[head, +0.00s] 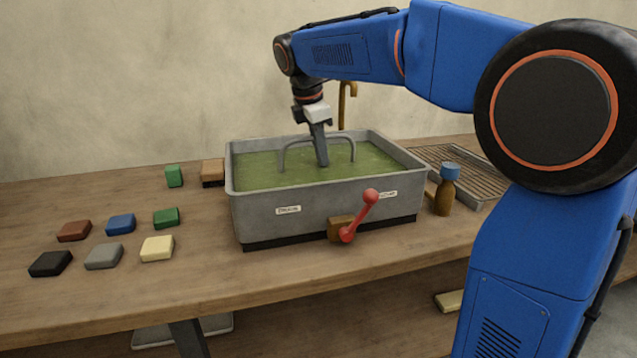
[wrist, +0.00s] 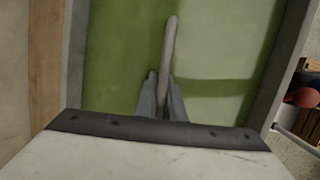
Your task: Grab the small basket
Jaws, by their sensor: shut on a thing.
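A grey tub (head: 330,211) filled with green liquid stands on the bench. A grey arched handle (head: 293,141) rises out of the liquid in the head view. It also shows in the wrist view as a pale bar (wrist: 169,48). The body of the small basket is not visible under the murky green surface. My gripper (head: 321,158) reaches down from above at the middle of the handle. In the wrist view my gripper's fingers (wrist: 161,105) are shut on the handle, one on each side of the bar.
A red lever (head: 359,216) sticks out from the tub's front. Several coloured blocks (head: 120,224) lie to the left. The tub walls surround my gripper.

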